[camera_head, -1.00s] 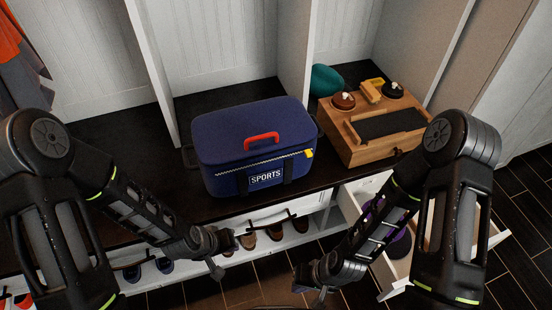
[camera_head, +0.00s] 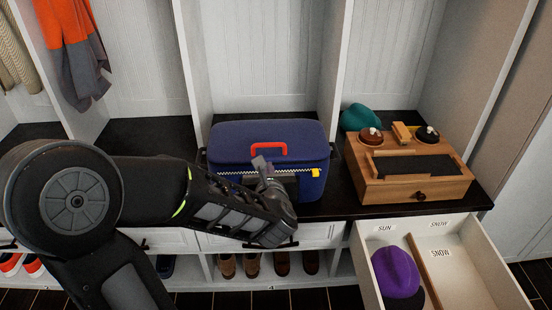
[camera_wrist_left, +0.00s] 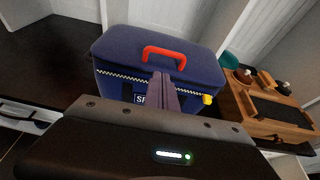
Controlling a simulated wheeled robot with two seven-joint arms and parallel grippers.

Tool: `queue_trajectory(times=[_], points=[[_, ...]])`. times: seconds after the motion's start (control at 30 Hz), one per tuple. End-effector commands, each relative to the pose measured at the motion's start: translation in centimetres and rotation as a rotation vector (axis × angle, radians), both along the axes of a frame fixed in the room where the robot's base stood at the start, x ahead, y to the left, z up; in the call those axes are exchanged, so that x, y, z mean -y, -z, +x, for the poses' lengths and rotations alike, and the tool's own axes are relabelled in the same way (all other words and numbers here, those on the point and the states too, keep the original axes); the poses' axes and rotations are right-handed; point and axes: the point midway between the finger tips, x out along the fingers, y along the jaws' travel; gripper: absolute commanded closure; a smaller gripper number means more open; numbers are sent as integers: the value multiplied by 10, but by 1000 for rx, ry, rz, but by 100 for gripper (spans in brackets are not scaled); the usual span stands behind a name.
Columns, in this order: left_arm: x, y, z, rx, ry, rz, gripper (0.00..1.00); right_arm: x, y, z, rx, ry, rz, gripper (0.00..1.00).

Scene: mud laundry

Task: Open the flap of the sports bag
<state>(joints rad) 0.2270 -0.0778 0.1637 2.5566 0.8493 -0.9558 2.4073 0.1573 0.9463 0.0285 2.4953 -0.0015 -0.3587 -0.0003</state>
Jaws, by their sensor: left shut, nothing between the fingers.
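The blue sports bag (camera_head: 225,140) stands on the dark bench top, its lid down. A red handle (camera_head: 268,150) arches on the top near the front edge, and a zip runs along the front with a yellow tab (camera_head: 316,173) at its right end. My left gripper (camera_head: 260,163) is shut and empty in front of the bag, close below the red handle; it hides part of the SPORTS label. In the left wrist view the fingers (camera_wrist_left: 162,78) point at the bag just below the handle (camera_wrist_left: 165,54); contact is unclear. My right gripper is not in view.
A wooden box (camera_head: 410,180) with brushes and round tins stands right of the bag, with a teal item (camera_head: 361,117) behind it. Below it, an open drawer (camera_head: 485,255) holds a purple cap (camera_head: 397,272). Shoes (camera_head: 252,264) line the lower shelf. The bench left of the bag is clear.

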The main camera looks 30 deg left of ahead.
Motion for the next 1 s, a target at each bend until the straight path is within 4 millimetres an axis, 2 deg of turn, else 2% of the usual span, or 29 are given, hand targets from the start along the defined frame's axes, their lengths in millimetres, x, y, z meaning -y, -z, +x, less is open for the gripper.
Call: queue_trajectory(times=[0.47,1.0], points=[[-5,5,8,-3,3,0,100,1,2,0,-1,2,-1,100],[-52,32,68,-3,3,0,100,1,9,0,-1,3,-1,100]])
